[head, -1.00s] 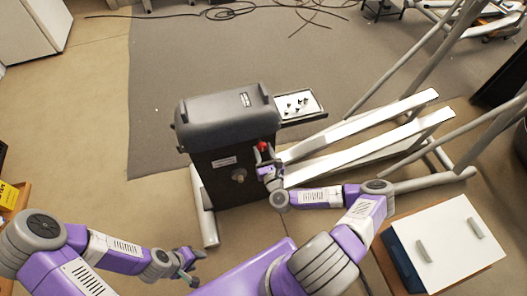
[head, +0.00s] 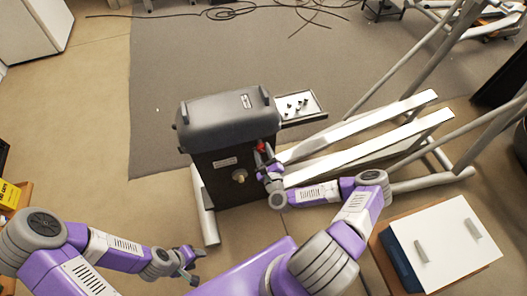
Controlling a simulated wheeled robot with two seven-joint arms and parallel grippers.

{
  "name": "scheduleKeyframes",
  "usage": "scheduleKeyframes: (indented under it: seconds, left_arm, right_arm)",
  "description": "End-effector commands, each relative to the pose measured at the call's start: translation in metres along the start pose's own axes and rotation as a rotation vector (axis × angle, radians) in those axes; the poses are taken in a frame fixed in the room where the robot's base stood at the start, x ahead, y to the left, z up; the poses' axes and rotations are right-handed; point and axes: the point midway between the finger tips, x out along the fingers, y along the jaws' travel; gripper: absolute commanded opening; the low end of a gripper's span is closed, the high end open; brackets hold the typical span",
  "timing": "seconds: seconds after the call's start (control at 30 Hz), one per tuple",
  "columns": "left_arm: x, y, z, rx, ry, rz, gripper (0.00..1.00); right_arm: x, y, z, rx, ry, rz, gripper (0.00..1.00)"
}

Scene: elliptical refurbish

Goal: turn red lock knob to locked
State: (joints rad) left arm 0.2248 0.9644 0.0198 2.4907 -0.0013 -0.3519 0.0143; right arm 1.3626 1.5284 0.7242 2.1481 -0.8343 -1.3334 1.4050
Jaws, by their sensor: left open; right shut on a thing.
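The red lock knob (head: 261,147) shows as a small red spot on the right part of the black elliptical housing's (head: 215,185) front face. My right gripper (head: 263,155) is at the knob and shut on it; its fingers hide most of the knob, so its turn angle cannot be read. My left gripper (head: 196,267) is open and empty, low in front of the machine and well away from it.
A tray with several small dark parts (head: 300,106) sits right of the housing. White pedal rails (head: 360,125) run to the right. Cables (head: 240,10) lie on the far floor. Open floor is at left.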

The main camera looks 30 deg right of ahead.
Motion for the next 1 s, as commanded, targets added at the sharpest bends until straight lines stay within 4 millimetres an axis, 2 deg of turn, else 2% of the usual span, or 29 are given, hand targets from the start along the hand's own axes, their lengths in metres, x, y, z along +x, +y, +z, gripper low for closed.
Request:
scheduleKeyframes:
  seconds: [0.6, 1.0]
  left_arm:
    - [-0.02, 0.007, 0.001, 0.0, 0.0, 0.0, 0.47]
    - [-0.029, 0.011, 0.001, 0.0, 0.0, 0.0, 0.47]
  right_arm:
    - [0.001, 0.002, 0.002, -0.587, -0.003, 0.0, 0.14]
    - [0.0, 0.003, -0.001, -0.881, -0.001, 0.0, 0.14]
